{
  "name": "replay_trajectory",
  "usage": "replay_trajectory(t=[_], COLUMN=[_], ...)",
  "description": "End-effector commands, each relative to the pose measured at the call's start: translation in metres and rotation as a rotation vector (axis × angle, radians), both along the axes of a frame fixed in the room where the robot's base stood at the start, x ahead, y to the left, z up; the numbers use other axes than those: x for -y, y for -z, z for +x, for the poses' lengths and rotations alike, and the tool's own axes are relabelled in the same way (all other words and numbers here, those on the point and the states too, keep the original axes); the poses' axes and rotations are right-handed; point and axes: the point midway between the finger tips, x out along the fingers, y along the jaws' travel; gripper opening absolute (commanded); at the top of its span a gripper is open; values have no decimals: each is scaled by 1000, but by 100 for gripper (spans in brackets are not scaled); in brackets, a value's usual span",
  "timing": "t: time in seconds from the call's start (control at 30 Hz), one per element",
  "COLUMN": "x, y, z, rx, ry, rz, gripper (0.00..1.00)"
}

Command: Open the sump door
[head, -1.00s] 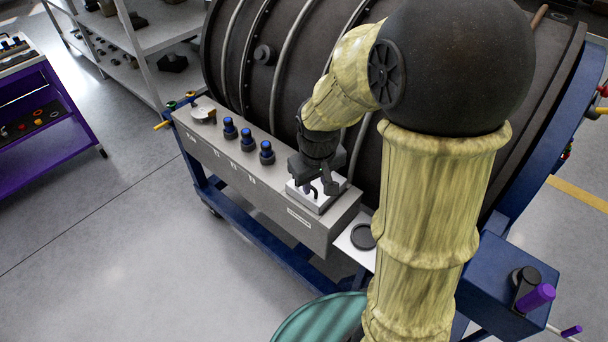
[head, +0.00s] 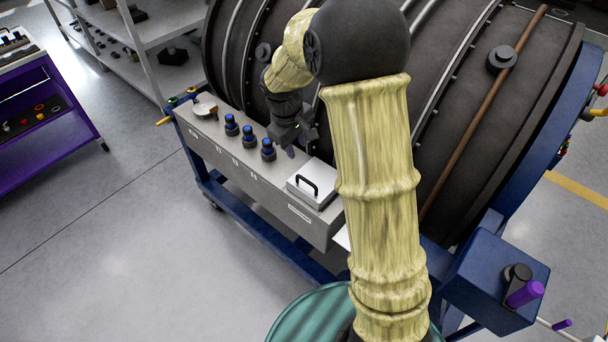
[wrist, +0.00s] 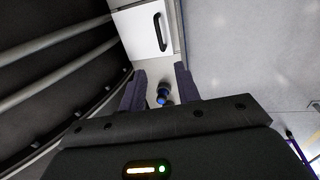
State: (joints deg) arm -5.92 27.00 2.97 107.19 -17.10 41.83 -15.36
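The sump door appears to be the white square lid (head: 326,178) with a black bar handle (head: 307,186), lying flat on the right end of the grey box (head: 240,172). The arm stands close to its right edge. In the wrist view the white lid (wrist: 136,34) and its handle (wrist: 160,32) are at the top, beyond my fingers. My gripper (head: 300,146) is above the box, left of and behind the lid, apart from the handle. In the wrist view its two fingers (wrist: 159,90) are spread with nothing held; a blue-topped knob shows below, between them.
Several blue-topped knobs (head: 249,137) stand on the box, left of the lid. A round metal fitting (head: 205,109) is at the box's left end. The dark engine casing (head: 470,85) rises behind. A teal drum top (head: 300,311) is in front. Floor at the left is clear.

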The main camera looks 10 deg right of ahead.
Motion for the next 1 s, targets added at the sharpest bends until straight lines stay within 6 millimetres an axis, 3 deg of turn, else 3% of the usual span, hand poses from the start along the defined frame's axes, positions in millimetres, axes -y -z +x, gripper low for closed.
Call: replay_trajectory(t=[0.7, 1.0], x=[20, 25], y=[119, 151], z=[13, 18], rx=[-4, 0], ry=[1, 0], rz=[-1, 0], gripper=[33, 33])
